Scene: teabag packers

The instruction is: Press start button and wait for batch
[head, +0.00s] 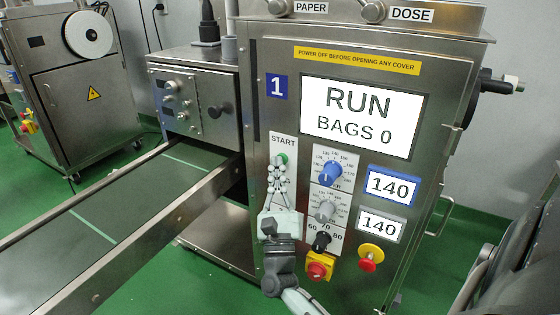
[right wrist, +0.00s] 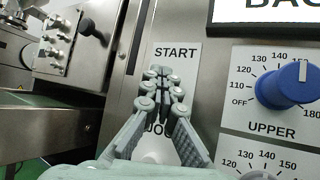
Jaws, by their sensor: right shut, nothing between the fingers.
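The green start button (head: 283,158) sits under the START label on the front of the steel packing machine (head: 270,50). The machine's screen (head: 361,115) reads RUN and BAGS 0. My right gripper (head: 279,167) is shut and empty, its fingertips at the button and covering part of it. I cannot tell whether they touch it. In the right wrist view the shut fingertips (right wrist: 160,73) lie just below the START label (right wrist: 177,52) and hide the button. The JOG label below is partly covered by the fingers. My left gripper is not in view.
To the right of the gripper are a blue knob (head: 330,173), grey and black knobs, a red-and-yellow switch (head: 319,266) and a red-topped yellow stop button (head: 370,257). Two displays read 140. An empty green conveyor (head: 130,205) runs at left. A steel cabinet (head: 85,110) stands behind.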

